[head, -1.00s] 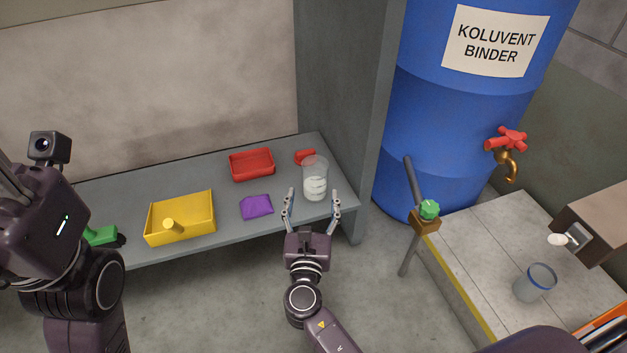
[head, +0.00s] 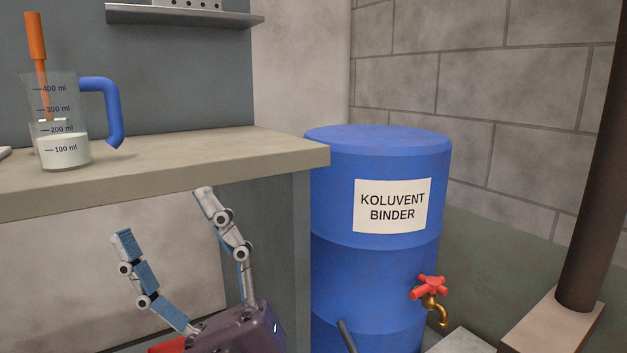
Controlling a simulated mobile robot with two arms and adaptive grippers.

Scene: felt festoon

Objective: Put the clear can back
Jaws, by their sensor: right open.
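My right gripper (head: 163,213) is open and empty, with its two fingers pointing up in front of the worktop's front. A clear measuring jug (head: 63,152) with a blue handle stands upright on the worktop (head: 240,150) at the left, above my gripper and apart from it. It holds white stuff to just under the 200 ml mark, and an orange-handled tool (head: 37,40) stands in it. The clear container with white contents from the earlier low shelf is out of view. My left gripper is not in view.
A blue barrel (head: 385,270) labelled Koluvent Binder stands right of the worktop, with a red-handled tap (head: 429,288). A shelf (head: 185,15) hangs above. A dark post (head: 590,170) stands at the right. The worktop right of the jug is clear.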

